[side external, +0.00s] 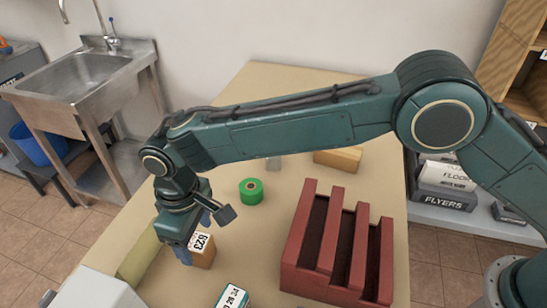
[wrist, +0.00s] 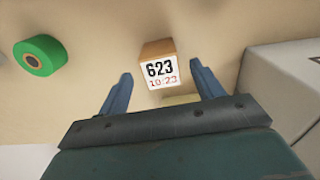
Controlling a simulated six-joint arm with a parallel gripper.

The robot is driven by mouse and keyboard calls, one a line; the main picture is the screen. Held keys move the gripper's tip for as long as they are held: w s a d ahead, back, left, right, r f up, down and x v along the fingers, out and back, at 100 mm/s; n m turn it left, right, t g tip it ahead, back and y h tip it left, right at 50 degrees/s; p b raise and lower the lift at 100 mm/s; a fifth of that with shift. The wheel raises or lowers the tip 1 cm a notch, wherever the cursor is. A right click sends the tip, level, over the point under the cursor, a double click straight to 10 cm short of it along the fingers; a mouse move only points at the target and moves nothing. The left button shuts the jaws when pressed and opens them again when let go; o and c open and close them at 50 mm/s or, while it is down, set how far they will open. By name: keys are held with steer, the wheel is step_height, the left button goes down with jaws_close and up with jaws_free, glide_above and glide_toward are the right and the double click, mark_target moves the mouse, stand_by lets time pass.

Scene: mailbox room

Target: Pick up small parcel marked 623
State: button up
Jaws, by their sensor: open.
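The small parcel marked 623 (side external: 203,252) is a brown box with a white label, standing on the table. In the wrist view the parcel (wrist: 159,66) shows its label, 623 with 10:23 in red below, just beyond the fingertips and between their lines. My gripper (side external: 192,240) is at the parcel, its blue fingers pointing down beside it in the side view. In the wrist view my gripper (wrist: 162,80) is open, with one finger to each side and a gap to the parcel. Part of the parcel is hidden by my gripper in the side view.
A green tape roll (side external: 251,191) lies behind the parcel. A red slotted rack (side external: 302,238) stands to the right. A box labelled 26 (side external: 233,297) is at the front. A pale grey box (side external: 95,290) stands front left. A yellowish-brown block (side external: 338,159) lies farther back.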

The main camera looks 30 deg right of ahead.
mark_target(197, 241)
steer(key=shift+s+f, duration=0.15)
steer(key=shift+f, duration=2.25)
steer(key=c, duration=1.1)
steer(key=shift+r, duration=0.2)
step_height(197, 241, up, 20)
steer(key=shift+f, duration=0.15)
